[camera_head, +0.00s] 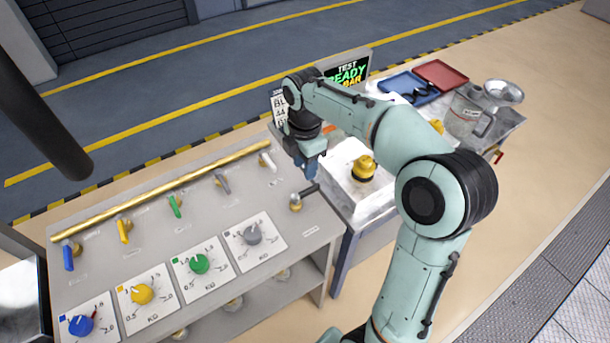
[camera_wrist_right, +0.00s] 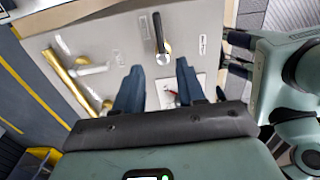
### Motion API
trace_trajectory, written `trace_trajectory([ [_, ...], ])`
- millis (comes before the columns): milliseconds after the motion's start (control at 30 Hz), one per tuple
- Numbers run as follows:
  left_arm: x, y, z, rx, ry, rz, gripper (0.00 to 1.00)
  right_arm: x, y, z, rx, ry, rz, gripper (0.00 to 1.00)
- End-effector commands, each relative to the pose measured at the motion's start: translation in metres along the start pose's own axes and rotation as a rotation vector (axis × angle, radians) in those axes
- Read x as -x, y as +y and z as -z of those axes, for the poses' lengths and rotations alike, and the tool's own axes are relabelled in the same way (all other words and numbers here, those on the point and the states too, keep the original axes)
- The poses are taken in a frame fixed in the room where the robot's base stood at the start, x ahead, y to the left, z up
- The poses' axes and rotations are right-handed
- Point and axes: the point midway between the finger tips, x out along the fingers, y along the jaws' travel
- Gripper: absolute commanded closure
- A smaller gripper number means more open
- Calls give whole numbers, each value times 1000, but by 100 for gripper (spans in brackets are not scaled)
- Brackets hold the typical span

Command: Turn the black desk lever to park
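The black desk lever (camera_head: 309,190) sits near the right end of the grey desk, on a brass base (camera_head: 296,203). Its handle points up and right in the head view. In the right wrist view the black lever (camera_wrist_right: 158,33) points toward the top of the picture, with its brass base nearer the fingers. My right gripper (camera_head: 310,170) hangs over the desk close to the lever. In the right wrist view its two blue fingers (camera_wrist_right: 160,67) are apart with nothing held between them, and the lever's base lies just beyond the gap. My left gripper is not in view.
A grey lever (camera_head: 222,183) and a white lever (camera_head: 267,161) stand left of the black one, along a brass pipe (camera_head: 170,188). A grey dial (camera_head: 252,235) is in front. A side table holds a yellow-and-black fitting (camera_head: 363,168), trays and a jug (camera_head: 464,116).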

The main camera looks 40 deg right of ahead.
Motion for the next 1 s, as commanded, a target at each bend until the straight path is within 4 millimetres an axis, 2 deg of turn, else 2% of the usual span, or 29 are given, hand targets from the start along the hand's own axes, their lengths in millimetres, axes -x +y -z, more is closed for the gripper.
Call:
trace_trajectory([
  [33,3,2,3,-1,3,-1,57,12,1,0,1,1,-5,61],
  [100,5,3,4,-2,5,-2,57,22,1,0,1,1,-5,61],
  [267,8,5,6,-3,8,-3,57,35,1,0,1,0,-3,61],
  [1000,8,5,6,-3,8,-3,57,37,0,0,0,0,0,61],
])
